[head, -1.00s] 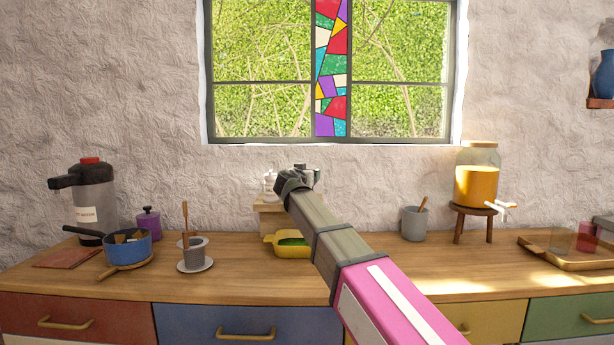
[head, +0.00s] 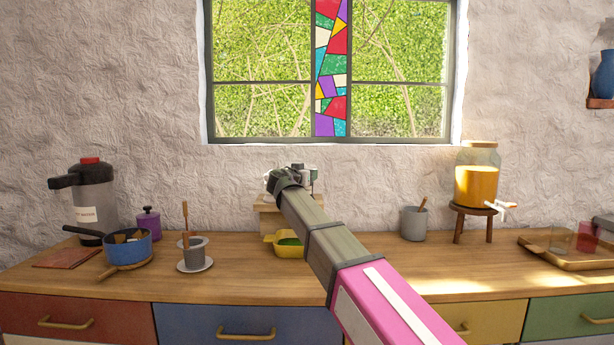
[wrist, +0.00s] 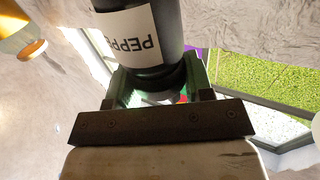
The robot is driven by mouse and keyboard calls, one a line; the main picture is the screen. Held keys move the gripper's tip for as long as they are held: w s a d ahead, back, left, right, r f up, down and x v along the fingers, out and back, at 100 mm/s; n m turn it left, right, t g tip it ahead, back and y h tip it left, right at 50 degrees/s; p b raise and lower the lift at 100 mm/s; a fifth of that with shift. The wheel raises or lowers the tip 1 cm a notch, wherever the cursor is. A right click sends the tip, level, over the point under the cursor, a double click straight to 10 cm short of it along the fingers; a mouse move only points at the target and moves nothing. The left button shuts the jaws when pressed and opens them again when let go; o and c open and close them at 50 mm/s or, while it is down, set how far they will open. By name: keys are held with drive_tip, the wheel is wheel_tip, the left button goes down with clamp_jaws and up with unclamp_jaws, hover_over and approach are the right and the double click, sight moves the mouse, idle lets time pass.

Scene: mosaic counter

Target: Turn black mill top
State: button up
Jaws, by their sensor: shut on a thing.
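The black mill (wrist: 150,50) fills the top middle of the wrist view. It has a white label (wrist: 135,36) reading "PEPPE…", which appears upside down. My gripper (wrist: 158,86) is shut on the mill's narrower top end, with one green-lined finger on each side. In the head view my gripper (head: 287,179) is above the small wooden stand (head: 268,203) under the window. My arm hides most of what is there, and I cannot make out the black mill in that view.
A yellow dish (head: 270,241) with green contents sits just in front of the stand. A grey cup (head: 414,224) and an orange-filled jar (head: 477,184) are to the right. A blue pan (head: 126,247) and a flask (head: 94,200) are to the left.

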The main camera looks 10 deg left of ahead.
drive_tip(key=shift+m+g+h, duration=0.3)
drive_tip(key=shift+m+h, duration=0.3)
drive_tip(key=shift+h, duration=0.3)
drive_tip(key=o, duration=0.9)
drive_tip(key=v, duration=1)
drive_tip(key=shift+s+a, duration=0.1)
drive_tip(key=shift+s, duration=0.3)
